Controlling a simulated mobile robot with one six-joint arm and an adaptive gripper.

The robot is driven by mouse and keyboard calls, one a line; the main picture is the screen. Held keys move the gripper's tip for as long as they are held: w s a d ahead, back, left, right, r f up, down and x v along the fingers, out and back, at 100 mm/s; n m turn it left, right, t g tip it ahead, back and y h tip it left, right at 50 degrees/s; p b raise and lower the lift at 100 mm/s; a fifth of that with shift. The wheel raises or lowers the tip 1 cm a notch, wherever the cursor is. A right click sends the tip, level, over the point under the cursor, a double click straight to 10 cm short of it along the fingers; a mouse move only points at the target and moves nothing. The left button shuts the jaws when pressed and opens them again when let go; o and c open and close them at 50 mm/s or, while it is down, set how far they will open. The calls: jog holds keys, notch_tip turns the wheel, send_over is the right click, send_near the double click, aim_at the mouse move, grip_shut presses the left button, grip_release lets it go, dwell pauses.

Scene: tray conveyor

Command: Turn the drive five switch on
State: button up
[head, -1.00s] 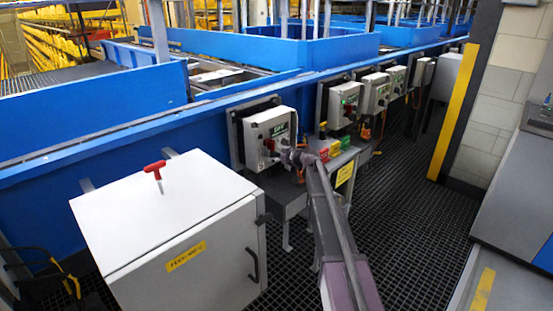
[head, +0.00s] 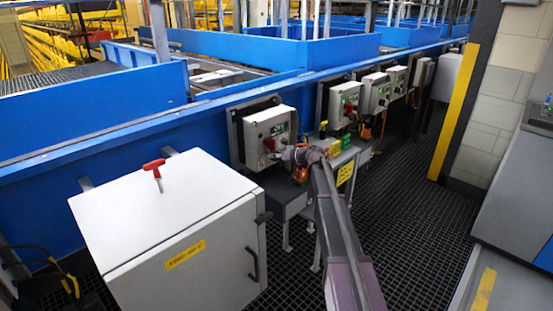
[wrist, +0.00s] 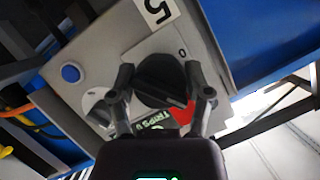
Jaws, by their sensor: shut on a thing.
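The drive five switch is a black rotary knob (wrist: 163,82) on a grey control box (wrist: 75,100) marked with a white "5" label (wrist: 157,10) in the wrist view. A "0" mark is beside the knob; which way the knob points is hard to tell. My gripper (wrist: 158,72) has one finger on each side of the knob and is shut on it.
More control boxes (head: 345,98) line the blue conveyor (head: 190,120). A white cabinet (head: 165,215) with a red T-handle (head: 153,165) stands at the left.

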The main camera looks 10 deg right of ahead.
jog(key=shift+w, duration=0.15)
jog(key=o, duration=1.2)
jog(key=shift+c, duration=0.2)
